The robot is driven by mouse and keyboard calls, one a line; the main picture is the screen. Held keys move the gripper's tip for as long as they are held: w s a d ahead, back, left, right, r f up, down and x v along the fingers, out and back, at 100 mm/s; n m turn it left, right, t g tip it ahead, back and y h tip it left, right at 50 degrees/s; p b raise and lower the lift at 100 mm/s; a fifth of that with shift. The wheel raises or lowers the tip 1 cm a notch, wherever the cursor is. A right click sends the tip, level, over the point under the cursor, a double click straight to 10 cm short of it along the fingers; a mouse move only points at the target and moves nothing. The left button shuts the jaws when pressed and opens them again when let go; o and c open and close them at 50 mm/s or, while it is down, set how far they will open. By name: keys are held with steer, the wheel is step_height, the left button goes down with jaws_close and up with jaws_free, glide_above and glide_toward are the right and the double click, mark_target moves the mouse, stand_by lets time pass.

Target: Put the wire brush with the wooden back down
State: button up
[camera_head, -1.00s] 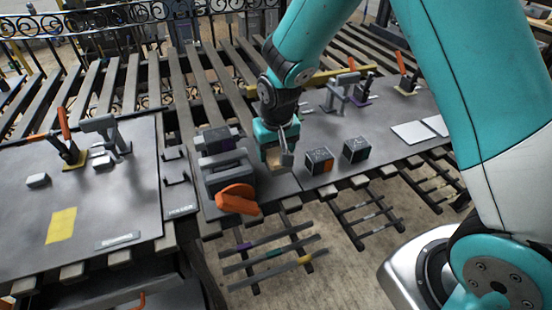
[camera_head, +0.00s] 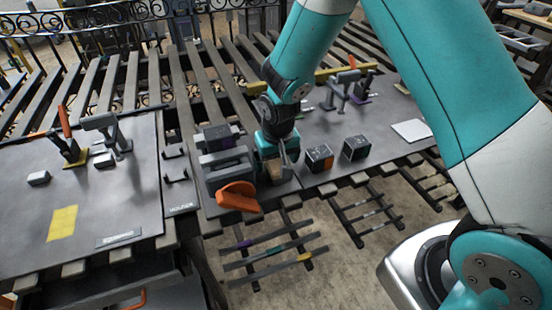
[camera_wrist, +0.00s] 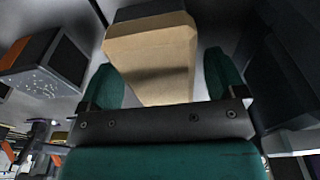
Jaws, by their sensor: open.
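The wire brush shows as a tan wooden block (camera_wrist: 150,55) in the wrist view, with a dark part at its far end. It lies between the two teal fingers of my gripper (camera_wrist: 160,80). The fingers are open, with a small gap at the right finger; contact on the left is unclear. In the head view my gripper (camera_head: 278,158) is low over the dark worktop, and a little of the wooden brush (camera_head: 275,171) shows beneath it. The bristles are hidden, and I cannot tell exactly how the brush rests on the surface.
A grey holder (camera_head: 228,170) with an orange handle (camera_head: 238,196) stands close left of my gripper. Two dark cubes (camera_head: 319,158) (camera_head: 356,148) stand to the right. The worktop's front edge is near. A separate panel with clamps (camera_head: 100,190) lies at left.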

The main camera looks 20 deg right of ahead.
mark_target(278, 162)
steer(key=shift+r, duration=0.1)
step_height(278, 162, up, 12)
steer(key=s+b, duration=0.2)
steer(key=s+a+r+n+y, duration=0.2)
steer(key=s+r, duration=0.3)
steer(key=s, duration=0.6)
steer(key=s+a+r+n+g+y, duration=0.1)
steer(key=s+r+n, duration=0.4)
steer(key=s, duration=0.6)
steer(key=shift+s+a+r+y, duration=0.35)
steer(key=shift+a+r+y, duration=0.1)
steer(key=shift+a+y, duration=0.2)
steer(key=shift+a, duration=0.1)
